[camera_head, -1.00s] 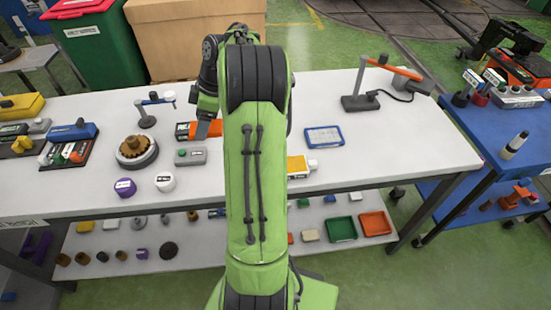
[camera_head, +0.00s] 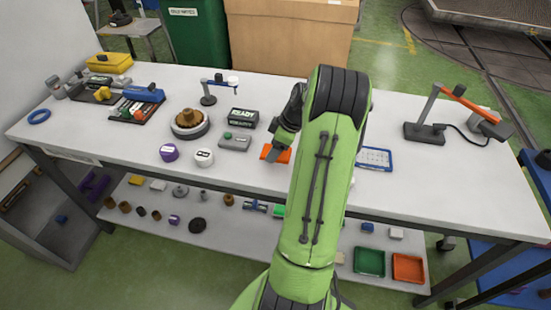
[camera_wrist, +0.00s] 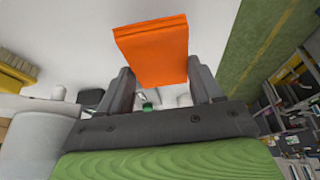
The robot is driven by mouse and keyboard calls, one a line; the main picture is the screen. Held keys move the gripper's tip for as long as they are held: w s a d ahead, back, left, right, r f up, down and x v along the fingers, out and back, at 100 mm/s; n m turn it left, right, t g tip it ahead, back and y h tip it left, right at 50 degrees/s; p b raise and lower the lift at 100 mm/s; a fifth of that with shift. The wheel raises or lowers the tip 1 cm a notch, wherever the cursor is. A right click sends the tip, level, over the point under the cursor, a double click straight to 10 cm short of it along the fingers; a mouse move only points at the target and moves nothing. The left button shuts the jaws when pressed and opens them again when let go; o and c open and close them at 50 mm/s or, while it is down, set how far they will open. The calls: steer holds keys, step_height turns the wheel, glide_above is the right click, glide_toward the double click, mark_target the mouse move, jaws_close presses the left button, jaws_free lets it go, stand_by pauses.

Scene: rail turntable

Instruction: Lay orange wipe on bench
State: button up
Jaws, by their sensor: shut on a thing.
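The orange wipe (camera_wrist: 152,48) is a flat, folded rectangle in the wrist view. My gripper (camera_wrist: 163,84) is shut on it, with one dark finger at each side. In the head view, the orange wipe (camera_head: 268,153) shows beside my gripper (camera_head: 277,149), low over the white bench (camera_head: 235,182) and right of the grey box with a green button. I cannot tell whether its underside touches the bench. My arm hides part of the bench to the right of the wipe.
Left of the wipe are the READY sign (camera_head: 243,116), the button box (camera_head: 235,142), a white puck (camera_head: 204,158), a purple puck (camera_head: 169,152) and a round gear fixture (camera_head: 189,123). A blue-framed card (camera_head: 376,159) lies right of my arm. The bench's front strip is fairly clear.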

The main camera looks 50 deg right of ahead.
mark_target(275, 164)
steer(key=shift+f+b, duration=0.4)
steer(key=shift+f, duration=1.75)
steer(key=o, duration=1)
steer(key=shift+a, duration=0.1)
